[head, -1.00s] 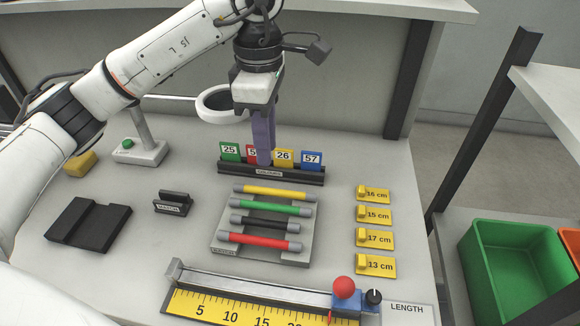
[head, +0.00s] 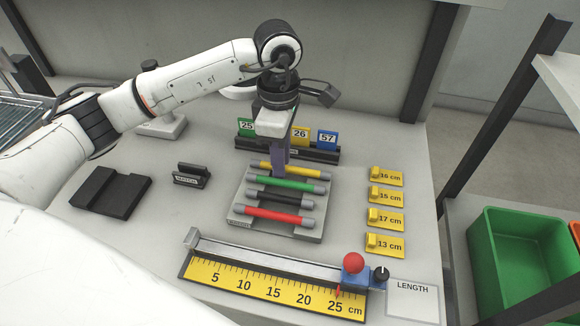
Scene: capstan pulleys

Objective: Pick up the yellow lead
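The yellow lead (head: 303,173) is a rod with grey ends, lying at the back of a grey rack (head: 308,238). The green lead (head: 285,184), black lead (head: 279,199) and red lead (head: 272,215) lie in front of it. My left gripper (head: 279,168) points down over the yellow lead, left of its middle. Its purple finger hides part of the lead. I cannot tell whether the fingers are open or touch the lead. My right gripper is not in view.
Behind the rack stands a dark holder (head: 325,156) with numbered coloured cards. Yellow length tags (head: 385,220) lie to the right. A ruler gauge (head: 260,287) with a red knob (head: 353,262) is in front. A black block (head: 110,193) and small dark stand (head: 191,175) are left.

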